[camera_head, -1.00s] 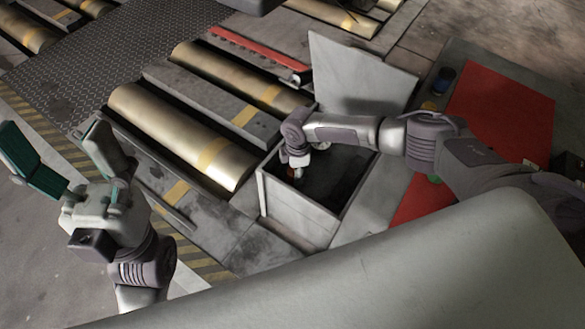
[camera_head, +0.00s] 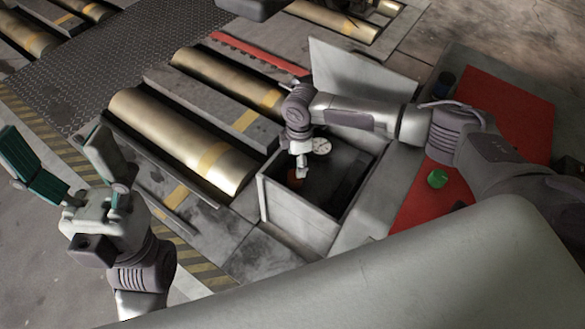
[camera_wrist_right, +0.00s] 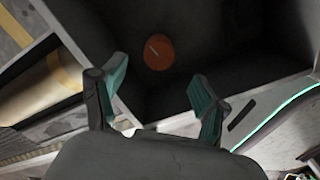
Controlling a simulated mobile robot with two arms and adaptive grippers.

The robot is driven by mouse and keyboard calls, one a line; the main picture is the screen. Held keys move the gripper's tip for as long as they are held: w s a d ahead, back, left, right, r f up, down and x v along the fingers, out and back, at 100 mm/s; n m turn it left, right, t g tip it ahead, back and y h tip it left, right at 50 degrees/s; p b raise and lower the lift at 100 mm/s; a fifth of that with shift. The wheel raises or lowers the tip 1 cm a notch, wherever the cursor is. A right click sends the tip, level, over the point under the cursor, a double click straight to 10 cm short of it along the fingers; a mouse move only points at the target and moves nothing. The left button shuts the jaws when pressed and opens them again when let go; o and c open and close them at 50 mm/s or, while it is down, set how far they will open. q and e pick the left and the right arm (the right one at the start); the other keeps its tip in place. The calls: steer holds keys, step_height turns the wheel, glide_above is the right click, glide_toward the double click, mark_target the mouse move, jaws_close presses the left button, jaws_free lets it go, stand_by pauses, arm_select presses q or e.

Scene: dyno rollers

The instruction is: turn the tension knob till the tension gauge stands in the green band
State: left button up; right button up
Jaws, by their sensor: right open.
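The orange-red tension knob (camera_head: 294,179) sits low inside the open grey box (camera_head: 300,213), partly behind my right gripper in the head view. In the right wrist view the whole round knob (camera_wrist_right: 159,53) shows, with a pale mark across it. The white round gauge (camera_head: 321,146) is at the box's far side; its needle and green band are too small to read. My right gripper (camera_wrist_right: 158,76) is open and empty, pointing down over the knob, apart from it. My left gripper (camera_head: 53,135) is open and empty at the left, away from the box.
The box's raised lid (camera_head: 362,82) stands behind it, and its walls surround the right gripper's working space. Metal rollers (camera_head: 180,140) lie to the left. A red mat (camera_head: 510,125) with a green object (camera_head: 437,178) and a dark blue can (camera_head: 446,80) is at the right.

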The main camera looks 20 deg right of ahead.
step_height(320, 180, up, 4)
steer(key=shift+f, duration=0.1)
stand_by(0.6)
